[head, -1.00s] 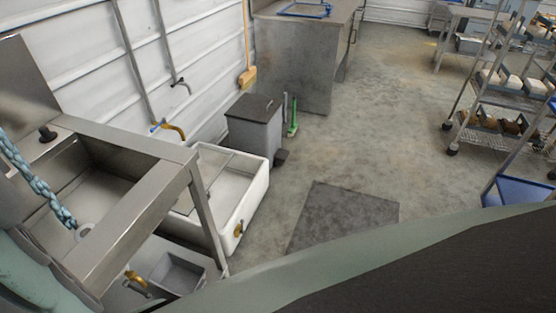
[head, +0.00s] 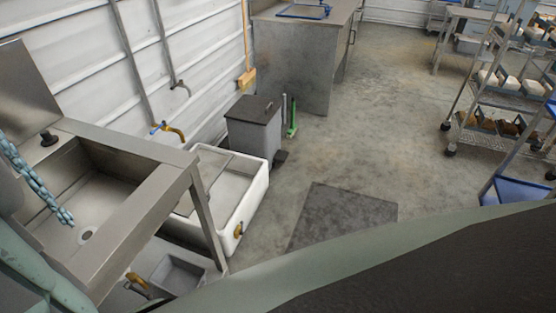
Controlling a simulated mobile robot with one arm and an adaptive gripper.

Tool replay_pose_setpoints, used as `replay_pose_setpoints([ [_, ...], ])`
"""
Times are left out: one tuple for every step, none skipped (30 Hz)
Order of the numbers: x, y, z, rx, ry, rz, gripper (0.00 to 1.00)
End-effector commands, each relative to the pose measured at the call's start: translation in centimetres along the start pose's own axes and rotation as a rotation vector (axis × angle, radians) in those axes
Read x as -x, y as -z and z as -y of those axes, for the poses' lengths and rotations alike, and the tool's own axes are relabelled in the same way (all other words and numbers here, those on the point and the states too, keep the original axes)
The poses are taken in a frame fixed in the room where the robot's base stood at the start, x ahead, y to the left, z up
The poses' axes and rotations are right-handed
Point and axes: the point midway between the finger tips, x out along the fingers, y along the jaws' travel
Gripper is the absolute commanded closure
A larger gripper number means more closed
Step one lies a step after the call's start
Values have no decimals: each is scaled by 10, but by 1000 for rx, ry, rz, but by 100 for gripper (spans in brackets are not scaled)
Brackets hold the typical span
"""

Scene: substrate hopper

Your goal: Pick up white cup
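I cannot make out a white cup in the head view. My gripper is not in view. Part of the steel sink basin (head: 110,205) at the left is covered by a pale blue chain-like strand (head: 38,185) and by a pale green shape in the lower left corner. The open part of the basin shows a round drain and no cup.
A low white sink (head: 252,200) stands beside the steel sink, with a grey bin (head: 254,130) behind it. A dark mat (head: 342,217) lies on open concrete floor. A wheeled wire rack (head: 490,140) stands at the right and a steel counter (head: 292,60) at the back.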

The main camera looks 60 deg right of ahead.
Motion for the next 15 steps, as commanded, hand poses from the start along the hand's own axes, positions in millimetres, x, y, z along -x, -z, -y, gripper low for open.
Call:
replay_pose_setpoints([
  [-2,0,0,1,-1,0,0],
  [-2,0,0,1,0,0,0],
  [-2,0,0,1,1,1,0],
  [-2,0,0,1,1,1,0],
  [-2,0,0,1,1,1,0],
  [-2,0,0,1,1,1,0],
  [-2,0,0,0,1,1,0],
  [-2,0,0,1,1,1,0],
  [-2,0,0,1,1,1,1],
  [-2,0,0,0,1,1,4],
  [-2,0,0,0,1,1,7],
  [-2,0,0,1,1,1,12],
  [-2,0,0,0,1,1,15],
  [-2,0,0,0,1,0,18],
  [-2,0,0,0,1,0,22],
])
